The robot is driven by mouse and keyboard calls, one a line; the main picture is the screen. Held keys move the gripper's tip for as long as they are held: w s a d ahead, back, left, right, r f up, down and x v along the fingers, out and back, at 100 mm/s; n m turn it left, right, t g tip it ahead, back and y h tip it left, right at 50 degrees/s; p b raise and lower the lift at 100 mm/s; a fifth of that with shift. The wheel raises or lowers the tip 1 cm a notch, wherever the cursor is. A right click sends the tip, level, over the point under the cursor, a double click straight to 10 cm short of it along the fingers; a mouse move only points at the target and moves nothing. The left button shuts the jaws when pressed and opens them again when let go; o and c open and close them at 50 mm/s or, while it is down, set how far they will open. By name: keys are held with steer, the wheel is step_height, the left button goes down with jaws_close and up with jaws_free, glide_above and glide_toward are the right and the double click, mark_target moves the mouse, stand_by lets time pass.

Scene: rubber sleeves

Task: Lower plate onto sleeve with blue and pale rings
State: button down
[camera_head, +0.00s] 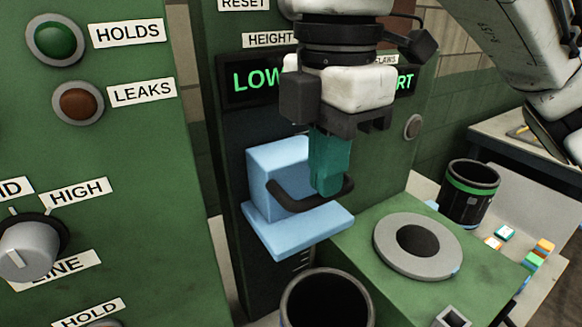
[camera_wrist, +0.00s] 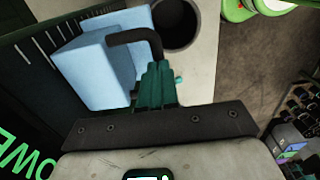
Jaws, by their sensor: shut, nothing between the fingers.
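The light blue plate (camera_head: 298,232) juts from a light blue block (camera_head: 280,165) on the upright dark panel, with a dark curved handle (camera_head: 290,203) at its front. In the wrist view the blue block (camera_wrist: 95,75) and the handle (camera_wrist: 135,36) also show. My gripper (camera_head: 328,188) points down with teal fingers shut and empty, right at the handle. In the wrist view the fingertips (camera_wrist: 155,72) overlap the handle's end; I cannot tell whether they touch. I see no sleeve with blue and pale rings.
A grey ring (camera_head: 390,254) with a dark hole sits on the green bench right of the plate. A black sleeve with a green band (camera_head: 470,207) stands beyond it. A dark open cylinder (camera_head: 290,318) is cut off at the bottom. Small coloured blocks (camera_head: 541,246) lie at right.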

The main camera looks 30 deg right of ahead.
mark_target(322, 234)
steer(key=shift+f+b, duration=2.5)
steer(key=shift+f, duration=2.15)
steer(key=shift+r, duration=0.1)
step_height(322, 234, up, 8)
steer(key=p, duration=0.8)
steer(key=shift+p, duration=0.35)
